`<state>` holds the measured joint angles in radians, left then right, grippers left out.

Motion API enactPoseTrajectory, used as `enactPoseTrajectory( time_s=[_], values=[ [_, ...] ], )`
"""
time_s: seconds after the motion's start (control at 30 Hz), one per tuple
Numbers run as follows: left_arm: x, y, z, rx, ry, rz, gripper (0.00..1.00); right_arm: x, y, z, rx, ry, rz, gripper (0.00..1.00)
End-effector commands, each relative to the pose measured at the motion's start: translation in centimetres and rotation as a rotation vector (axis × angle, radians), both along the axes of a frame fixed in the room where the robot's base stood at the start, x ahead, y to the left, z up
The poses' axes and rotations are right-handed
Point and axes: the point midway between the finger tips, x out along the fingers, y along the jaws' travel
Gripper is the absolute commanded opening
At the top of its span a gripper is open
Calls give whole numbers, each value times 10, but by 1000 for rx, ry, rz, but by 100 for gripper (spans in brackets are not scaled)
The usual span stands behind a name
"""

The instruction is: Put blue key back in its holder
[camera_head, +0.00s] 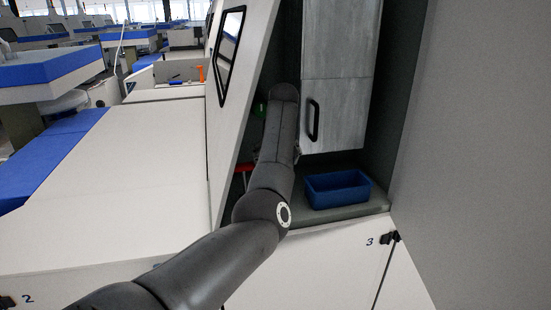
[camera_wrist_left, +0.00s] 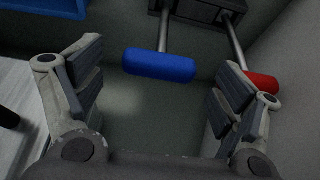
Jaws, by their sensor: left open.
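In the left wrist view, the blue key (camera_wrist_left: 160,66) shows as a rounded blue handle with a metal shaft running up to a dark holder block (camera_wrist_left: 203,10). The shaft meets the block, but I cannot tell how far in it sits. My left gripper (camera_wrist_left: 160,92) is open, its two fingers apart on either side of the blue handle, and the handle looks clear of both. In the head view, my left arm reaches into the cabinet and hides the gripper and the blue key. My right gripper is not in view.
A red key (camera_wrist_left: 262,82) hangs from the same block, close beside the right-hand finger. A blue bin (camera_head: 337,204) stands on the cabinet floor right of my arm. A grey cabinet door with a handle (camera_head: 313,119) is above it. A green object (camera_head: 259,110) is left of my arm.

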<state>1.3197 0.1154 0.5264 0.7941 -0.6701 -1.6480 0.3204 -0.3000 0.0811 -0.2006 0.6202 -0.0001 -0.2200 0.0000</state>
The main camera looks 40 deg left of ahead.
Motion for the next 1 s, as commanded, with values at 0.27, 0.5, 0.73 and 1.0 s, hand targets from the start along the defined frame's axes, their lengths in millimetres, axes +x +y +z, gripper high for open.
enactPoseTrajectory(
  time_s=[0.27, 0.5, 0.73, 1.0],
  values=[
    [-3, -4, 14, 1, -2, 0, 89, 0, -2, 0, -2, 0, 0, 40],
    [-15, -19, 60, 1, -4, 0, 89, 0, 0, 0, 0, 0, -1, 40],
    [-26, -31, 97, 1, -2, 0, 89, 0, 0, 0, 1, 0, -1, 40],
    [-30, -35, 111, 0, 2, -1, 89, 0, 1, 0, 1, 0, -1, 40]
  ],
)
